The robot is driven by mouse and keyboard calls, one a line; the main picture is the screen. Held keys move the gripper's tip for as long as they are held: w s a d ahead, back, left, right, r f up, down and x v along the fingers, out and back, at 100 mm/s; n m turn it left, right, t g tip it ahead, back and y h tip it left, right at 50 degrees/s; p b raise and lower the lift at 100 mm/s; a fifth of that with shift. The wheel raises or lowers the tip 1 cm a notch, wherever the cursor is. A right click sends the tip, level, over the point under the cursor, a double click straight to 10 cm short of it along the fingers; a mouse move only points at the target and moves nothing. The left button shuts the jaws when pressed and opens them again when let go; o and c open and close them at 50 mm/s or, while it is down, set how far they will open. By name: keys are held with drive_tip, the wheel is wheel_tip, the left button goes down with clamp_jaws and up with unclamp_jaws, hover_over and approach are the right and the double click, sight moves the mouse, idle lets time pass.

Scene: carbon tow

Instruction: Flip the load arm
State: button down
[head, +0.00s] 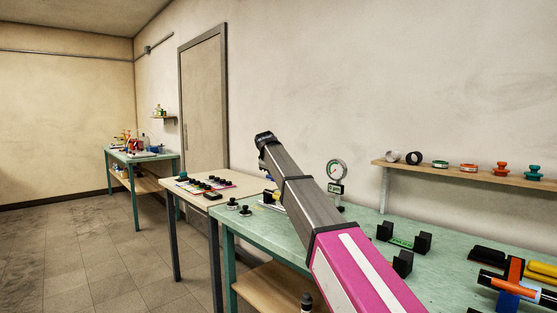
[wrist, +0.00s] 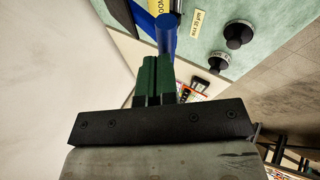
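In the head view, my gripper (head: 267,170) is mostly hidden behind my arm, over the far left part of the green table (head: 450,282).
Two black knobs (head: 245,209) stand at the table's left end. A dial gauge (head: 337,170) stands behind my arm. Black blocks (head: 403,263) are to the right. A beige table (head: 235,186) with small items adjoins on the left. A wall shelf (head: 470,177) is at the right.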

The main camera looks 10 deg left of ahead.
wheel_tip(320, 180, down, 9)
drive_tip(key=s+a+t+h, duration=0.1)
drive_tip(key=s, duration=0.1)
drive_tip(key=shift+a+t, duration=0.35)
drive_tip(key=shift+t, duration=0.05)
drive_tip(key=shift+s+f, duration=0.1)
drive_tip(key=shift+f, duration=0.1)
drive_tip(key=w+r+v, duration=0.1)
drive_tip(key=v, duration=1.2)
drive_tip(key=shift+a+r, duration=0.2)
drive_tip(key=shift+a, duration=0.25)
